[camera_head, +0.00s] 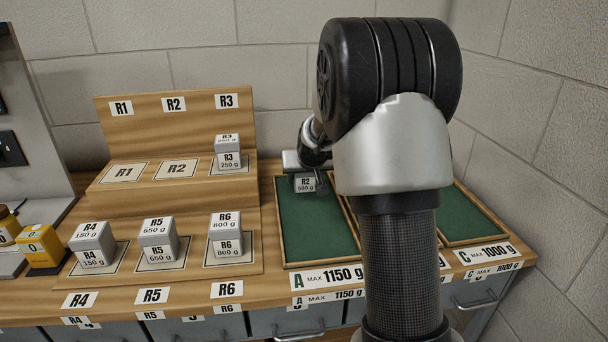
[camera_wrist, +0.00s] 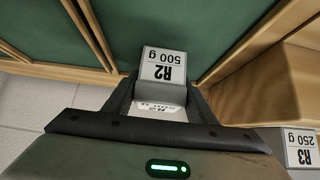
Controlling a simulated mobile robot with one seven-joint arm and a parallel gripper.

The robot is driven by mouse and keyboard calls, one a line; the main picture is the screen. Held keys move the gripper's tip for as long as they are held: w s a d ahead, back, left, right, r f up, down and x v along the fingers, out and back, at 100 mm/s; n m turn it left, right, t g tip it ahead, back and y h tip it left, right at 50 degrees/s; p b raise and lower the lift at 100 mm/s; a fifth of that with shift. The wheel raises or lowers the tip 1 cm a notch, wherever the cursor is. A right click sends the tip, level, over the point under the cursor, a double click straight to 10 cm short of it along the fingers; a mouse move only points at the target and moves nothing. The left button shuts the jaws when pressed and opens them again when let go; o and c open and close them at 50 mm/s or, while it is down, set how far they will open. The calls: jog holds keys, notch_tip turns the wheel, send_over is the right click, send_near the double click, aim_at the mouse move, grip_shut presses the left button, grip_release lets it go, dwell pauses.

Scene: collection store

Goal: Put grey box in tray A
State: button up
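I cannot tell whether the box touches the tray floor. In the head view my gripper (camera_head: 310,175) is partly hidden behind my arm. Tray A is labelled max 1150 g and holds nothing else that I can see.
A stepped wooden rack has R1 (camera_head: 124,173) and R2 (camera_head: 177,170) slots empty. Grey boxes R3 (camera_head: 228,152), R4 (camera_head: 93,243), R5 (camera_head: 158,238) and R6 (camera_head: 226,235) stand in theirs. Tray C (camera_head: 470,240) is at the right; my arm hides the middle.

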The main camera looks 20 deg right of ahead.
jog(key=o, duration=0.3)
